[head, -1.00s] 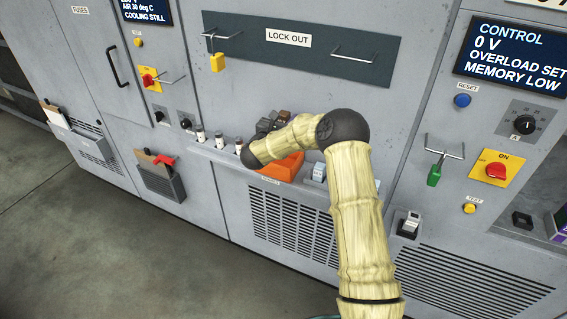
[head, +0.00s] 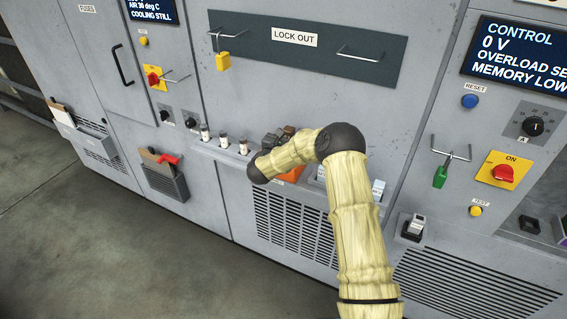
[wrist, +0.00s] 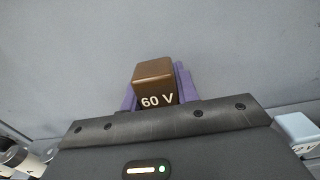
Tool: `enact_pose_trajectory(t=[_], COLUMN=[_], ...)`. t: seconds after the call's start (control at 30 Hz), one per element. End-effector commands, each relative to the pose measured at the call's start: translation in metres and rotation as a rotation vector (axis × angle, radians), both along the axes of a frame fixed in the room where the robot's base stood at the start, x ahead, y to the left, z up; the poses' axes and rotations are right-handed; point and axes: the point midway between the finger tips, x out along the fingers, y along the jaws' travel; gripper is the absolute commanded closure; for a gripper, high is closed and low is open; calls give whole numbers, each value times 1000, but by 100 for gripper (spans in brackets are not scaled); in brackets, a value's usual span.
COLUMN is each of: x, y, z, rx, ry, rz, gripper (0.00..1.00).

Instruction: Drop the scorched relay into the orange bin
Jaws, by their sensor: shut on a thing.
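My gripper (wrist: 158,90) has purple fingers on both sides of a brown block marked 60 V (wrist: 155,82), which is held between them in the wrist view. I cannot make out scorch marks on it. In the head view my gripper (head: 277,138) is a dark shape beyond the bent forearm, close to the cabinet ledge, and the block cannot be told apart there. The orange bin (head: 291,176) sits at the ledge, mostly hidden behind my forearm. Its inside is not visible.
Several pale fuses (head: 224,140) stand on the ledge left of my gripper. A pale blue block (wrist: 297,130) is at the wrist view's right edge. A yellow padlock (head: 222,61) and an empty-looking bar hang on the LOCK OUT panel (head: 335,68) above.

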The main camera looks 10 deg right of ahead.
Motion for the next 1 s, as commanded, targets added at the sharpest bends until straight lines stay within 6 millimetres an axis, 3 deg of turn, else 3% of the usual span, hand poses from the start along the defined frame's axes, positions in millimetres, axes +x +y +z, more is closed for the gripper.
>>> enact_pose_trajectory(t=[0.17, 0.2, 0.3, 0.7, 1.0], x=[0, 0, 0, -4, -40], y=[0, 0, 0, 4, 31], z=[1, 1, 1, -1, -4], rx=[-1, -1, -1, 1, 0], ry=[-1, -1, -1, 1, 2], rz=[0, 0, 0, 2, 4], gripper=[93, 62, 44, 44, 44])
